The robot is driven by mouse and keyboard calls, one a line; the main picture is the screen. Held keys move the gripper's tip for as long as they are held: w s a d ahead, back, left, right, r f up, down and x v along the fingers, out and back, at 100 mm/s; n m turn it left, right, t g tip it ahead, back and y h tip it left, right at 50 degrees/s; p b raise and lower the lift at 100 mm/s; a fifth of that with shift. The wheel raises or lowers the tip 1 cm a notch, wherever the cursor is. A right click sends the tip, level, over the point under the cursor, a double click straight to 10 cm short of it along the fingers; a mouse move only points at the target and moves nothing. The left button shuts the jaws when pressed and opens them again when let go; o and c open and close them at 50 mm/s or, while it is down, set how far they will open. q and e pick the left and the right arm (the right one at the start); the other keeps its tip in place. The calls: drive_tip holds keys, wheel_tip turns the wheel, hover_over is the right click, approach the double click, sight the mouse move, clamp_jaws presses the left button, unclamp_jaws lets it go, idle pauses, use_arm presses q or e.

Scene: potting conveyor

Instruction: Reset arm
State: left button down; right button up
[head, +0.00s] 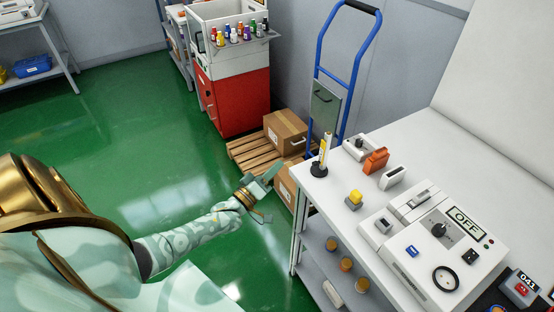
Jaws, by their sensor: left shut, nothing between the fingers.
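My left arm reaches in from the left, and its gripper (268,176) is shut and empty. It hangs over the green floor, just left of the white workbench, and in the picture it overlaps the cardboard boxes behind it. It touches nothing that I can make out. My right gripper is not in view.
The white workbench (330,200) at right carries a control box (425,262) with an OFF label, an orange block (375,160) and a yellow-topped part (354,198). A blue hand truck (357,75), cardboard box (285,130) and red cabinet (237,102) stand behind. Floor (150,130) at left is clear.

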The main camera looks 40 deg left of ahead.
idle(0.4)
use_arm(q)
drive_tip(key=s+f+m+g+y, duration=0.1)
drive_tip(key=s+f+m+g, duration=0.45)
drive_tip(key=f, duration=0.65)
drive_tip(key=s+f+m+g+y, duration=0.1)
drive_tip(key=s+f+m+g, duration=0.5)
drive_tip(key=f, duration=0.6)
drive_tip(key=s+d+f+g, duration=0.2)
drive_tip(key=s+d+f, duration=0.1)
drive_tip(key=s, duration=0.9)
drive_tip(key=s+d+f+m+g, duration=0.1)
drive_tip(key=s+d+f+g, duration=0.2)
drive_tip(key=s, duration=0.9)
drive_tip(key=s+d+f+g, duration=0.3)
drive_tip(key=s+d+f, duration=0.2)
drive_tip(key=s, duration=0.7)
wheel_tip(320, 180, down, 2)
drive_tip(key=shift+s+f, duration=0.2)
drive_tip(key=shift+f, duration=0.05)
drive_tip(key=shift+d, duration=0.1)
